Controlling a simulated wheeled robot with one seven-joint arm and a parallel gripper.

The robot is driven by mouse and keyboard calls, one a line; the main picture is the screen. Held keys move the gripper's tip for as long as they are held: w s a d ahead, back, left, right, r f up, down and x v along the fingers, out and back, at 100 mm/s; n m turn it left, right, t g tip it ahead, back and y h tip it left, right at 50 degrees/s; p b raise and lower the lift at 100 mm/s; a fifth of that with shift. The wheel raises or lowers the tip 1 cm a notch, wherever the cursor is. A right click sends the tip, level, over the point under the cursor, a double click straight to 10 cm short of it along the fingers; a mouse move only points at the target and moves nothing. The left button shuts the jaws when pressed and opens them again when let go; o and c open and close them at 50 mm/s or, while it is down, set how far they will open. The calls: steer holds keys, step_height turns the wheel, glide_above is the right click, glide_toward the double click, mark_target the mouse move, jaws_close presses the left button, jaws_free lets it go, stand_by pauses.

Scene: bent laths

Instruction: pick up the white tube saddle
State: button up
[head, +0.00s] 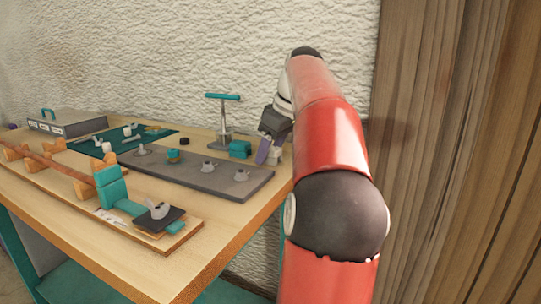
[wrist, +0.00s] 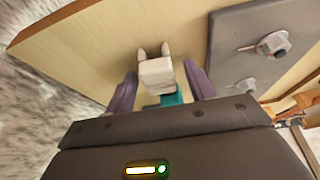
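A white block with two upright prongs, which looks like the white tube saddle (wrist: 156,76), shows in the wrist view between my gripper's two purple fingers. My gripper (wrist: 159,70) is open, with one finger on each side of it and a visible gap to each. In the head view my gripper (head: 266,149) points down at the table's right back corner. The pale saddle (head: 274,155) is partly hidden there beside a purple finger.
A teal block (head: 240,149) and a teal-topped T-shaped stand (head: 223,116) are left of my gripper. A wooden board (head: 80,205) with laths lies at the front. The wall is close behind the table.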

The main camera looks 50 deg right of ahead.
steer(key=c, duration=1.1)
steer(key=shift+c, duration=0.2)
steer(key=shift+r, duration=0.1)
